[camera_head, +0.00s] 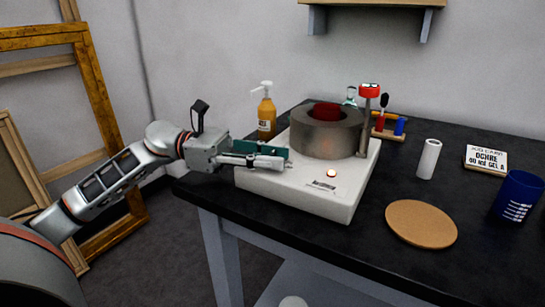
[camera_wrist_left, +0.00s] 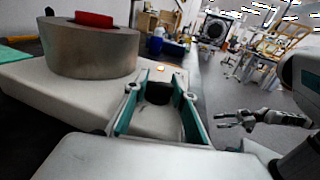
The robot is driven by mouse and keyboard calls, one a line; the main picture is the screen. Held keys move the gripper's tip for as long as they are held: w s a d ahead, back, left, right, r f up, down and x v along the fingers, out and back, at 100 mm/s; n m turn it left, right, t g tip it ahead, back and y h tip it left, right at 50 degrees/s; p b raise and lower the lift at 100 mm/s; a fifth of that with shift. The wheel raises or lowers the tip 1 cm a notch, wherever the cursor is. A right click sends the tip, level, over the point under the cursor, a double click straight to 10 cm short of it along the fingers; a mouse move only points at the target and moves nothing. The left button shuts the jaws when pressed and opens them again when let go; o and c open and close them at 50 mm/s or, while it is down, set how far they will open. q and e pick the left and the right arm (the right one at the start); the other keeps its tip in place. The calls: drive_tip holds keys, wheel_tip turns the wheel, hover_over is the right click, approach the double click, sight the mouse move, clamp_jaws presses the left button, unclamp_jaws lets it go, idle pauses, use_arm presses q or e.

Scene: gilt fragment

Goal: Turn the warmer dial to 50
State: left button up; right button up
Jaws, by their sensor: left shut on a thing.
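The warmer (camera_head: 325,200) is a white box on the dark table, with a grey metal ring-shaped pot (camera_head: 325,135) on top and a red thing (camera_head: 327,112) inside it. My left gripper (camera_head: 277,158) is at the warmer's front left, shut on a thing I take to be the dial. In the left wrist view its teal-lined fingers (camera_wrist_left: 158,95) are around a small dark part at the warmer's edge. The dial's marks and setting are hidden. A small light (camera_head: 331,173) glows on the warmer. My right gripper (camera_wrist_left: 232,119) shows small in the left wrist view, open and empty, away from the warmer.
A pump bottle (camera_head: 266,115) stands behind the left gripper. A rack of tools (camera_head: 390,129) is behind the warmer. A white roll (camera_head: 428,160), a cork disc (camera_head: 421,223), a blue cup (camera_head: 517,196) and a labelled box (camera_head: 486,160) are to the right. Frames lean on the left wall.

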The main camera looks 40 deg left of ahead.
use_arm(q)
drive_tip(key=o, duration=1.1)
drive_tip(key=v, duration=1.2)
